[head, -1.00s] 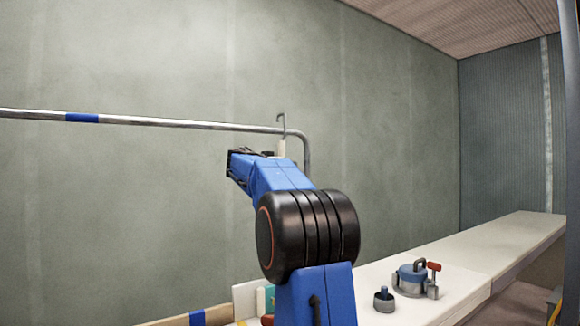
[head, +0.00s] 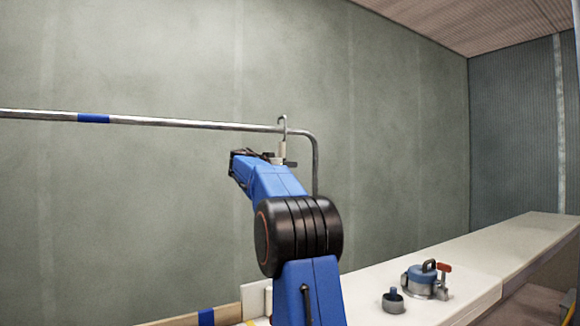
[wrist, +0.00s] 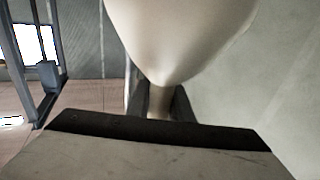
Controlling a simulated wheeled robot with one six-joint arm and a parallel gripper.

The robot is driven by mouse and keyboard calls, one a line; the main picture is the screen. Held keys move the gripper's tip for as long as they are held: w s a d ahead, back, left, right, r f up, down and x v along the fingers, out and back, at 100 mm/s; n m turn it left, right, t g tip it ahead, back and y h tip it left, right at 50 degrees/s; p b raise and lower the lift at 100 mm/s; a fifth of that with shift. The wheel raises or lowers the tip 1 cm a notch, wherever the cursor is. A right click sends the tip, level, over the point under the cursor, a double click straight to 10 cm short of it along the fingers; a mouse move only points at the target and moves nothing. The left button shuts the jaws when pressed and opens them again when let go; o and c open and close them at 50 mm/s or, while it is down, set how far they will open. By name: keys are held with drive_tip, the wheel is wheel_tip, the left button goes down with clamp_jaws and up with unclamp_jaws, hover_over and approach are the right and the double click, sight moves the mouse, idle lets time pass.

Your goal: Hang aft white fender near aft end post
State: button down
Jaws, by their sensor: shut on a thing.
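The white fender (wrist: 180,40) fills the top middle of the wrist view, and its narrow neck (wrist: 158,103) runs down between the jaws of my gripper (wrist: 158,115). My gripper is shut on it. In the head view my blue arm hides most of the fender; a pale piece of its neck (head: 282,150) shows. A grey hook (head: 283,125) rises from it at the metal rail (head: 200,124), close to where the rail bends down into the end post (head: 315,170). I cannot tell whether the hook bears on the rail.
A blue band (head: 93,118) marks the rail at the left. A white counter (head: 450,270) runs along the right, with a blue and grey winch-like fitting (head: 425,280) and a small grey cup-shaped part (head: 392,301) on it. The wall behind the rail is bare.

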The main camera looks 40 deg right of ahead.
drive_tip(key=shift+s+f, duration=0.1)
drive_tip(key=shift+f, duration=1.35)
drive_tip(key=c, duration=1.5)
unclamp_jaws()
drive_tip(key=s+a, duration=0.1)
drive_tip(key=a, duration=1)
drive_tip(key=s+a, duration=0.1)
drive_tip(key=a, duration=0.5)
drive_tip(key=shift+s+a, duration=0.15)
drive_tip(key=shift+s, duration=0.2)
drive_tip(key=s+a+f+n+y, duration=0.5)
drive_tip(key=s+a+f+y, duration=0.1)
drive_tip(key=s+a+f, duration=0.5)
drive_tip(key=s+a+f+n+t+y, duration=0.1)
drive_tip(key=s+a+f+n+y, duration=0.4)
drive_tip(key=s+a+f, duration=0.7)
drive_tip(key=s+a+f+n+t+y, duration=0.1)
drive_tip(key=s+a+f+n+y, duration=0.5)
drive_tip(key=s+a+f, duration=0.6)
drive_tip(key=shift+s+f+y, duration=0.15)
drive_tip(key=shift+s+f, duration=0.5)
drive_tip(key=shift+f, duration=1.3)
drive_tip(key=shift+s+f+y, duration=0.1)
drive_tip(key=shift+s+f, duration=0.55)
drive_tip(key=shift+f, duration=1.25)
drive_tip(key=shift+s+f+y, duration=0.15)
drive_tip(key=shift+s+f, duration=0.5)
drive_tip(key=shift+f, duration=1.3)
